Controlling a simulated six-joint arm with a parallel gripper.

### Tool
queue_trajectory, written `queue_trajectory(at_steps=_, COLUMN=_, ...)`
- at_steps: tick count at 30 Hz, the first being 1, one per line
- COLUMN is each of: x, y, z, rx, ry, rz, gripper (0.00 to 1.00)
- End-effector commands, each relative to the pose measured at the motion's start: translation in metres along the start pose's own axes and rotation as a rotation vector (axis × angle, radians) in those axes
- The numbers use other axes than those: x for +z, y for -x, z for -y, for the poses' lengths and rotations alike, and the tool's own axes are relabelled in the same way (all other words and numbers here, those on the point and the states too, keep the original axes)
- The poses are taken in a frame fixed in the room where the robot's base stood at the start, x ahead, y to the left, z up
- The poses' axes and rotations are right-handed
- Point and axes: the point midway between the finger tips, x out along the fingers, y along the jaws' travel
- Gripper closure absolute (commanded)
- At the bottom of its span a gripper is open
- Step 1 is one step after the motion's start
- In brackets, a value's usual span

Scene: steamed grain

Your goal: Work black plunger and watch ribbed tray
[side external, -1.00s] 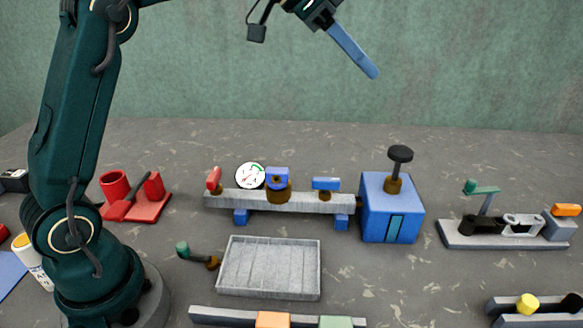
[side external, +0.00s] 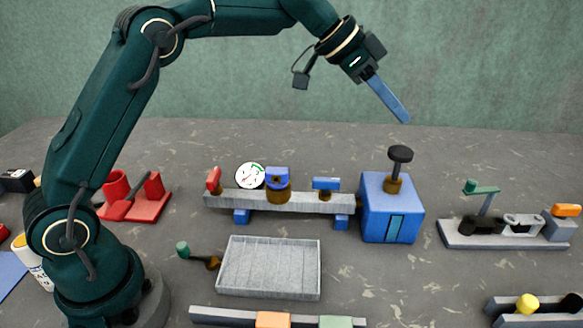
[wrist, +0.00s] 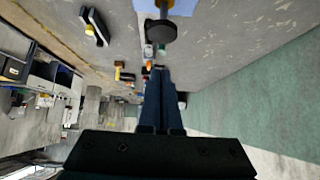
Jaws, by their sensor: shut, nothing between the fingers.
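The black plunger (side external: 400,154) stands upright on a brass collar on top of the blue box (side external: 376,205). Its round black knob (wrist: 161,32) also shows near the top of the wrist view. The ribbed tray (side external: 233,268) is grey and shallow, lies on the table in front of the grey rail, and looks empty. My gripper (side external: 406,119) is shut and empty, its blue fingers pointing down and right. In the side view it appears just above the plunger knob, apart from it. The wrist view shows the closed fingers (wrist: 159,76).
A grey rail (side external: 340,204) with a red lever, blue handles and a round dial (side external: 250,175) adjoins the blue box. A fixture with a green handle (side external: 481,188) stands at right. A red bracket (side external: 153,205) is at left. Bare table lies behind the box.

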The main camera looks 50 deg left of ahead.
Motion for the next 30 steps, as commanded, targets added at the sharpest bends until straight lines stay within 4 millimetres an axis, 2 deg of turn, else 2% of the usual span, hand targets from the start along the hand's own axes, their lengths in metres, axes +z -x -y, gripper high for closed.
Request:
queue_trajectory(at_steps=2, x=0.002, y=-0.018, z=-0.001, rx=0.004, ry=0.000, rz=0.003, gripper=1.00)
queue_trajectory(at_steps=12, x=0.025, y=-0.036, z=0.000, rx=0.001, ry=0.002, rz=0.001, gripper=1.00)
queue_trajectory(at_steps=27, x=0.029, y=-0.041, z=0.000, rx=0.000, ry=0.000, rz=0.001, gripper=1.00)
queue_trajectory(at_steps=30, x=0.035, y=-0.047, z=-0.001, rx=0.005, ry=0.002, rz=0.000, gripper=1.00)
